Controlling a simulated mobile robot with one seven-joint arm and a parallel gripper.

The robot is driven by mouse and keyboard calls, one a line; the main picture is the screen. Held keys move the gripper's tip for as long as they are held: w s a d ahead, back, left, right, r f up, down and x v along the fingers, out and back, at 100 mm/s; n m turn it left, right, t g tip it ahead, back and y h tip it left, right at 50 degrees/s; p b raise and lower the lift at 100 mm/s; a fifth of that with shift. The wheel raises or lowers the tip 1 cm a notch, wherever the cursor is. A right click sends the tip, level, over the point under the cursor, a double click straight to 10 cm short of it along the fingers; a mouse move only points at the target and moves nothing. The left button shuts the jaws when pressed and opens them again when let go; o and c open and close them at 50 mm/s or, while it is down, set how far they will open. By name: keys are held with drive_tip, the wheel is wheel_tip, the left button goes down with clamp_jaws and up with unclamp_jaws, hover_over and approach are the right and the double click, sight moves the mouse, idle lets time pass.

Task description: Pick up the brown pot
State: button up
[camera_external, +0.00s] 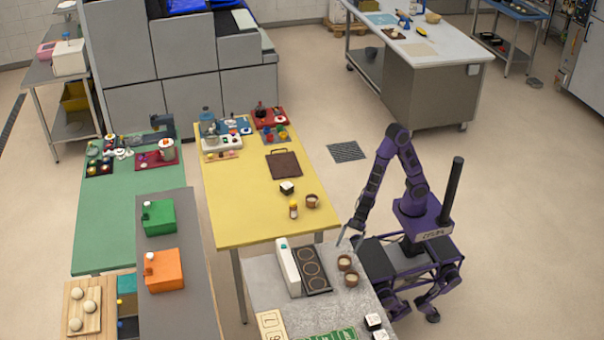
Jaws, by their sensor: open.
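Two small brown pots with pale insides stand close together on the grey table's right side, the farther brown pot (345,263) and the nearer brown pot (351,279). A third brown pot (312,201) stands near the front right corner of the yellow table. I cannot tell which one the task names. My gripper (348,240) is open and points down near the grey table's back right edge. It is a little behind the two pots in the picture and appears apart from them. Nothing shows between its fingers.
A white device with dark round plates (312,270) stands left of the two pots on the grey table (262,275). White-and-black blocks (373,321) lie at the front right.

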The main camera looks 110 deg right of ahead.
sight(345, 259)
drive_tip(key=shift+s+a+f, duration=0.3)
drive_tip(key=shift+s+f, duration=0.1)
drive_tip(key=shift+s, duration=0.15)
drive_tip(key=shift+w+a+f, duration=0.1)
drive_tip(key=shift+a+f, duration=0.1)
drive_tip(key=shift+a, duration=0.05)
drive_tip(key=b+x, duration=0.2)
drive_tip(key=x, duration=0.4)
drive_tip(key=shift+w+a+f, duration=0.15)
drive_tip(key=shift+w+a, duration=0.05)
drive_tip(key=shift+a, duration=0.05)
drive_tip(key=c, duration=1.3)
wheel_tip(345, 259, up, 10)
drive_tip(key=p, duration=0.4)
drive_tip(key=shift+w+d, duration=0.1)
